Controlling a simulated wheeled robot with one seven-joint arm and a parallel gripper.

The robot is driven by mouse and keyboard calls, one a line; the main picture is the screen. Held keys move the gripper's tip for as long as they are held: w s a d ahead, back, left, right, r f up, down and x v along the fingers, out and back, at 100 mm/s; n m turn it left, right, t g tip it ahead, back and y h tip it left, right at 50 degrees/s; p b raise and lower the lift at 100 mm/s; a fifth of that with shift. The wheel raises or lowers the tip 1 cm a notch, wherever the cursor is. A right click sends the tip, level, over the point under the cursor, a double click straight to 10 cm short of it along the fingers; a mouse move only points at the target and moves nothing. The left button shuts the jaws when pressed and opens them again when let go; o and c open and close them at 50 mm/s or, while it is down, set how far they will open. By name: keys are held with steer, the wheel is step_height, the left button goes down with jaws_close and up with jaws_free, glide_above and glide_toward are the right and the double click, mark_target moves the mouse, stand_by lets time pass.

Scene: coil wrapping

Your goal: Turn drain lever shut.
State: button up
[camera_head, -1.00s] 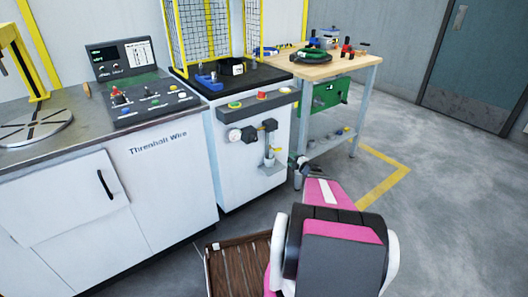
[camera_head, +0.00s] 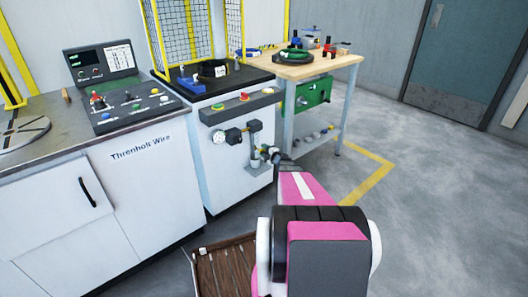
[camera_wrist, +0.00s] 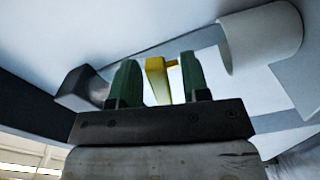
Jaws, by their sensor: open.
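The yellow drain lever (camera_wrist: 157,80) shows in the wrist view between the two green fingers of my gripper (camera_wrist: 160,64). The fingers stand apart on either side of it, with a visible gap; I cannot tell whether either touches it. In the head view my gripper (camera_head: 271,153) is at the pipe fitting (camera_head: 254,136) on the front of the white machine cabinet (camera_head: 225,165). The lever is too small and crowded there to make out its angle clearly.
A white cylinder (camera_wrist: 262,38) is close on the right in the wrist view, and a dark block (camera_wrist: 80,88) is on the left. A gauge (camera_head: 219,137) sits left of the fitting. A wooden-topped bench (camera_head: 310,66) stands to the right.

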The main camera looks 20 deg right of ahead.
steer(key=shift+c, duration=0.3)
jaws_close()
steer(key=shift+r+n, duration=0.2)
steer(key=shift+n, duration=0.55)
steer(key=shift+r+n, duration=0.15)
steer(key=shift+n, duration=0.6)
steer(key=shift+o, duration=0.3)
jaws_free()
steer(key=v, duration=1)
steer(key=shift+s, duration=0.35)
steer(key=shift+d, duration=0.15)
